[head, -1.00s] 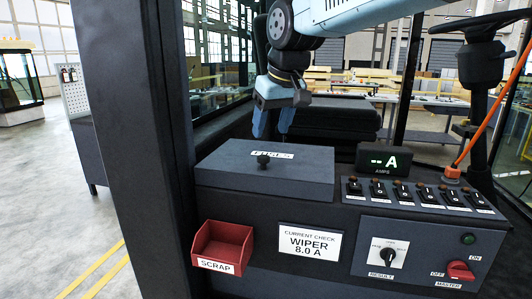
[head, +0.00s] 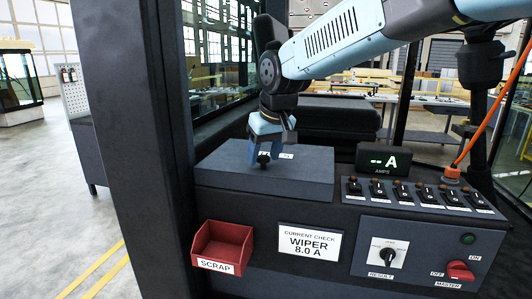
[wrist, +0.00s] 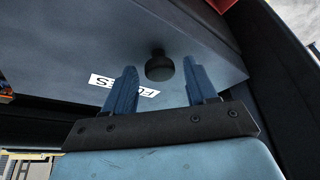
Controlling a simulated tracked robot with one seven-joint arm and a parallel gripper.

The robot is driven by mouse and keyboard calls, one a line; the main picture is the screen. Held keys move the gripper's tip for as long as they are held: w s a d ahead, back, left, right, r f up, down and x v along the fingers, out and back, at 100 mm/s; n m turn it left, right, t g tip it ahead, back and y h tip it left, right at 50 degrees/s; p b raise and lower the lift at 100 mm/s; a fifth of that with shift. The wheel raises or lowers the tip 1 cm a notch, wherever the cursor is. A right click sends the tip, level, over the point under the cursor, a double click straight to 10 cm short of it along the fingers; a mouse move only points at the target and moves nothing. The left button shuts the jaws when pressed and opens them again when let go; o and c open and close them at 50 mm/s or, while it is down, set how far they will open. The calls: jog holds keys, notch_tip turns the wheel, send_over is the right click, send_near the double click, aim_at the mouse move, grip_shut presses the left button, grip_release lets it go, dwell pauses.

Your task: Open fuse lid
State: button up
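The fuse lid (head: 310,175) is a flat dark grey cover, shut on its box, with a white FUSES label partly hidden by my gripper. A small black knob (head: 263,160) stands on the lid. My gripper (head: 268,148) points down just above the lid by the knob. In the wrist view the two blue fingers (wrist: 164,90) are spread apart and empty. The knob (wrist: 160,66) shows beyond the fingertips, in line with the gap between them. I cannot tell whether the fingertips reach around it.
A red SCRAP bin (head: 222,246) hangs on the front of the console. A row of switches (head: 415,194), an AMPS display (head: 384,160), a result knob (head: 387,256) and a red master switch (head: 460,270) lie to the right. A dark pillar (head: 130,150) stands left.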

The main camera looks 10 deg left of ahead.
grip_shut()
dwell(0.3)
jog(key=shift+d, duration=0.1)
